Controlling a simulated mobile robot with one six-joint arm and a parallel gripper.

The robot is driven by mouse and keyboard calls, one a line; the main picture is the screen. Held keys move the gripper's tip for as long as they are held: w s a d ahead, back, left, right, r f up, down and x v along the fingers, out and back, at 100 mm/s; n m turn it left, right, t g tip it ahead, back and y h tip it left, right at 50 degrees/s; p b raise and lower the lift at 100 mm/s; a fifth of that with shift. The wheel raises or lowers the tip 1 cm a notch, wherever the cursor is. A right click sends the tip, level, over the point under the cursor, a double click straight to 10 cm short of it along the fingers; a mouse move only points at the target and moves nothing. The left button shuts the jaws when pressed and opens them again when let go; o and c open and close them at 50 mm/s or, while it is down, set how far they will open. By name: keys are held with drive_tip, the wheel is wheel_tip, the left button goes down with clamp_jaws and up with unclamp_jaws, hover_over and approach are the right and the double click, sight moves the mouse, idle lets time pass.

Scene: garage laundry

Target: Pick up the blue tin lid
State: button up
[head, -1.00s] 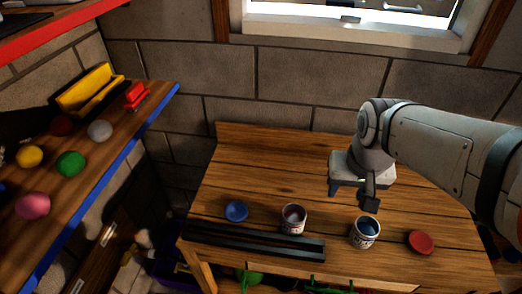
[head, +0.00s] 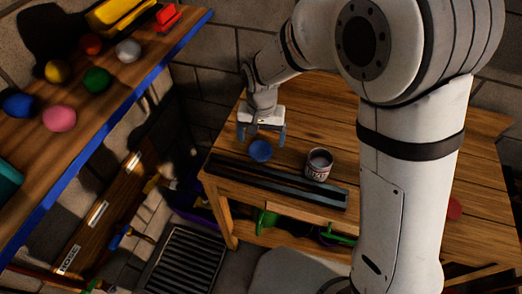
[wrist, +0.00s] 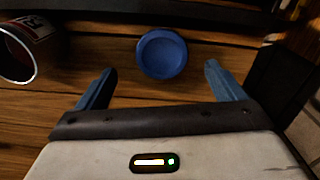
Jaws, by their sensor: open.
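The blue tin lid (head: 261,151) lies flat on the wooden workbench (head: 310,110), close to the black rail along its front. It also shows in the wrist view (wrist: 162,53), a round blue disc with a raised rim, just beyond the fingertips and roughly centred between them. My gripper (head: 262,138) is open and empty, pointing down over the bench right behind the lid. In the wrist view its two blue fingers (wrist: 160,80) stand wide apart, left and right of the lid. Neither finger visibly touches it.
An open tin (head: 318,165) stands right of the lid; it shows at the left in the wrist view (wrist: 18,52). A black rail (head: 280,182) runs along the bench front. A red lid (head: 455,208) is partly hidden by my arm. A shelf with coloured balls (head: 97,80) is at left.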

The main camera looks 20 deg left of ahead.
sight(260, 150)
wheel_tip(260, 150, down, 6)
drive_tip(key=shift+a+r, duration=0.15)
drive_tip(key=shift+r, duration=0.1)
drive_tip(key=c, duration=1.1)
